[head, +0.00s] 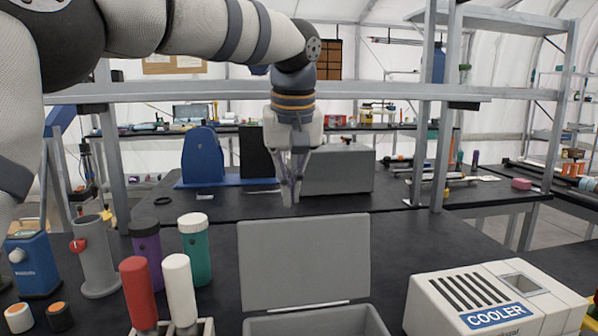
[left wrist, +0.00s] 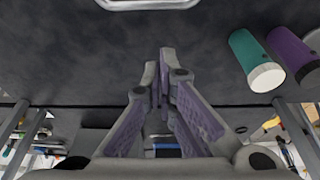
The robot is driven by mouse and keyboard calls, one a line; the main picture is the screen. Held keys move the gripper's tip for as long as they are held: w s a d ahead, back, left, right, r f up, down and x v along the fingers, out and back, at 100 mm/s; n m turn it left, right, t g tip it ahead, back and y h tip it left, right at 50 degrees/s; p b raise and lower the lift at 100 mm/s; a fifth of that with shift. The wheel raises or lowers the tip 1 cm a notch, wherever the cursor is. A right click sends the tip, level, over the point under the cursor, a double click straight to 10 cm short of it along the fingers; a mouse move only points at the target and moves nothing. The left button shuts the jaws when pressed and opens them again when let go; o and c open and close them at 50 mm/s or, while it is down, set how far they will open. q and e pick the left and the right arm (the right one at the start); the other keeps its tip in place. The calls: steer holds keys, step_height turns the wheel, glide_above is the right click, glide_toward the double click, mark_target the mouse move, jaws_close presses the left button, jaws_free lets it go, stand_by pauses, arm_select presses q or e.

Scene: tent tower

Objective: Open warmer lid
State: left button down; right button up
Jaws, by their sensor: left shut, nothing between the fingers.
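A grey box (head: 315,323), which I take to be the warmer, stands at the bottom centre of the head view. Its flat grey lid (head: 304,262) stands up at the back edge, so the box is open. The inside is mostly cut off by the frame. My left gripper (head: 290,198) points down above the black table, behind and above the raised lid. It is shut and empty, apart from the lid. In the left wrist view the fingertips (left wrist: 160,55) meet over bare black surface. A pale rim at the top edge there is cut off. My right gripper is not in view.
A white cooler (head: 490,300) stands right of the box. Left are red (head: 138,290) and white (head: 180,290) tubes, a teal bottle (head: 195,250) and a purple bottle (head: 146,245). A metal frame bar (head: 370,91) crosses behind. Black table around the lid is clear.

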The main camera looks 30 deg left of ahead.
arm_select(q)
steer(key=f, duration=0.1)
steer(key=s+d+f, duration=0.1)
steer(key=f+p, duration=0.1)
steer(key=shift+s+d, duration=0.25)
steer(key=shift+s, duration=0.05)
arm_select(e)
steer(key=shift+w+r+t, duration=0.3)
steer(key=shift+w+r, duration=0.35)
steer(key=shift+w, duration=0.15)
arm_select(q)
steer(key=shift+w, duration=0.1)
